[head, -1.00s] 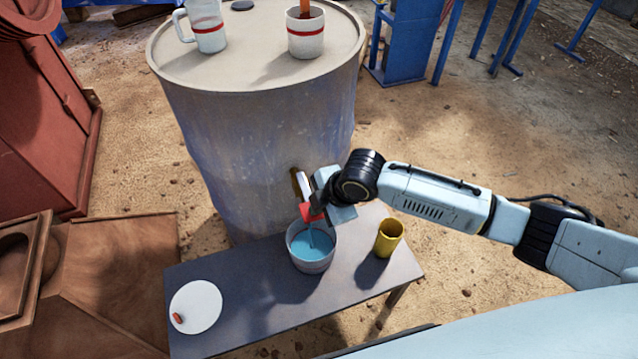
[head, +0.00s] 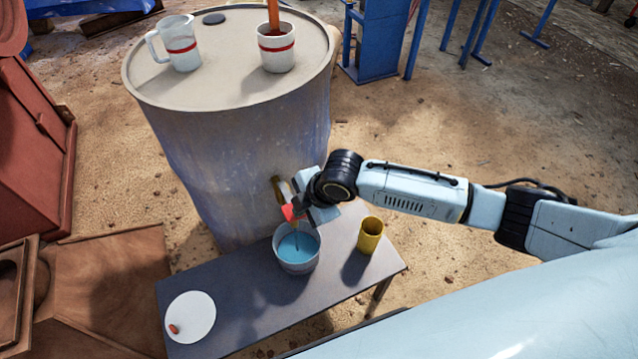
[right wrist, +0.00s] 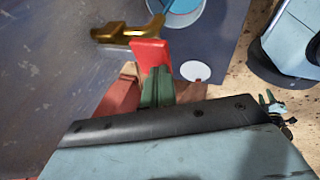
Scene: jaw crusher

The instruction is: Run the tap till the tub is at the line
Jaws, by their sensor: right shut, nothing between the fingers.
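A brass tap (head: 277,185) sticks out of the side of the big drum (head: 215,165). It also shows in the right wrist view (right wrist: 125,33), with its red lever (right wrist: 150,53) just beyond my gripper. The pale tub (head: 297,266) stands on the table below the tap and holds blue water (head: 299,246). The fill line is not clear. My right gripper (right wrist: 157,78) is shut and empty, its green fingers at the red lever; contact is unclear. My left gripper is out of view.
A yellow cup (head: 370,236) stands right of the tub on the dark table (head: 250,305). A white disc (head: 190,318) with a small orange piece lies at the table's left. Two white mugs with red bands, a jug-like one (head: 177,45) and another (head: 276,50), stand on the drum.

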